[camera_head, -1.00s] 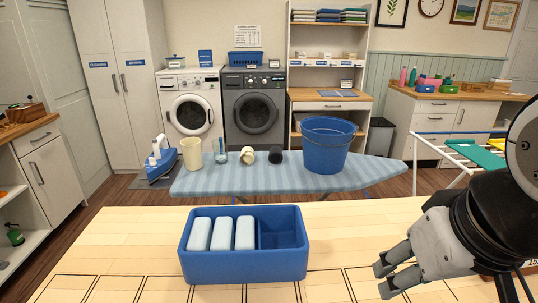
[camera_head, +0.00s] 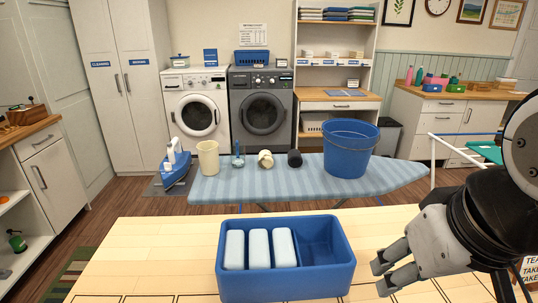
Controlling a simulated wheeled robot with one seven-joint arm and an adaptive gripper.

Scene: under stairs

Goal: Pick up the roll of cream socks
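The roll of cream socks (camera_head: 265,158) lies on the blue striped ironing board (camera_head: 250,185), near its far edge. A dark roll (camera_head: 295,158) lies just to its right, with a small gap between them. My gripper (camera_head: 378,277) is at the lower right, over the near wooden table, well apart from the cream roll and nearer to me.
A blue divided bin (camera_head: 285,288) with several pale blocks stands on the near wooden table (camera_head: 140,250). On the board, a cream cup (camera_head: 208,158) and a clear glass (camera_head: 238,161) stand left of the rolls, a blue bucket (camera_head: 348,150) right. An iron (camera_head: 176,165) is at the left end.

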